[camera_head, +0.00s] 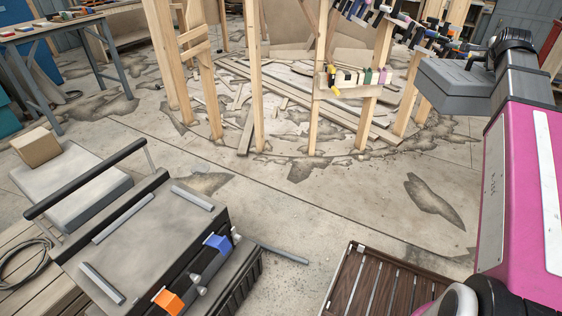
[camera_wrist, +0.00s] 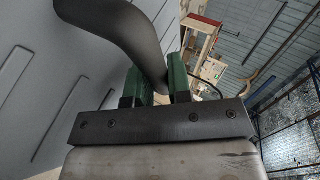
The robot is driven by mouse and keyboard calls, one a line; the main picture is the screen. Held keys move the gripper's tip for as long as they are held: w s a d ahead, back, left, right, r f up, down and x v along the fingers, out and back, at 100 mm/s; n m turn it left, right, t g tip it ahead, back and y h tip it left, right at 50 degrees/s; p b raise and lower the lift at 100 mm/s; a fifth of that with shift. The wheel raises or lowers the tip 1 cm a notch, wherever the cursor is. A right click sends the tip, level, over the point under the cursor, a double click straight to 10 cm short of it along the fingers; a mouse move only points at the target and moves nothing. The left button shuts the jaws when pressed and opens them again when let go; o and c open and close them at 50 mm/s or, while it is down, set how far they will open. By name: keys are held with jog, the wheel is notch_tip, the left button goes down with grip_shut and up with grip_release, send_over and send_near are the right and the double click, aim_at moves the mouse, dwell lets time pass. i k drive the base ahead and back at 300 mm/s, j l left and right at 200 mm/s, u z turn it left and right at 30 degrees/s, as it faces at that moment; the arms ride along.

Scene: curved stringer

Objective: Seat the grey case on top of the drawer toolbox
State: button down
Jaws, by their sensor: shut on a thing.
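The grey case (camera_head: 455,86) hangs in the air at the upper right of the head view, at the end of my arm. In the wrist view the case (camera_wrist: 45,60) fills the left side, and its dark curved handle (camera_wrist: 140,45) runs between the green fingers of my gripper (camera_wrist: 160,85). My gripper is shut on this handle; in the head view its fingers are hard to make out. The drawer toolbox (camera_head: 145,240) stands at the lower left of the head view, with grey strips on its top, a long black handle and blue and orange latches. The case is well apart from it.
A slatted dark wooden crate (camera_head: 352,290) stands at the bottom centre. Wooden posts (camera_head: 257,80) rise in the middle, with tools hung at the upper right. A cardboard box (camera_head: 36,147) sits at the left. The cracked floor between the toolbox and posts is mostly clear.

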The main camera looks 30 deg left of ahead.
aim_at(171, 251)
jog(key=u, duration=2.2)
jog(key=k+j, duration=0.2)
jog(key=k+j+u, duration=0.1)
jog(key=j, duration=0.35)
jog(key=k+j+u, duration=0.1)
jog(key=k+j, duration=0.35)
jog(key=j, duration=0.2)
jog(key=u, duration=0.2)
jog(key=i+l+u, duration=0.1)
jog(key=l+u, duration=0.25)
jog(key=u, duration=0.15)
jog(key=l+u, duration=0.7)
jog(key=l, duration=0.5)
jog(key=k+l+u, duration=0.25)
jog(key=l, duration=1)
jog(key=k+l+u, duration=0.1)
jog(key=l, duration=0.45)
jog(key=k+l, duration=0.1)
jog(key=l, duration=0.4)
jog(key=u, duration=0.05)
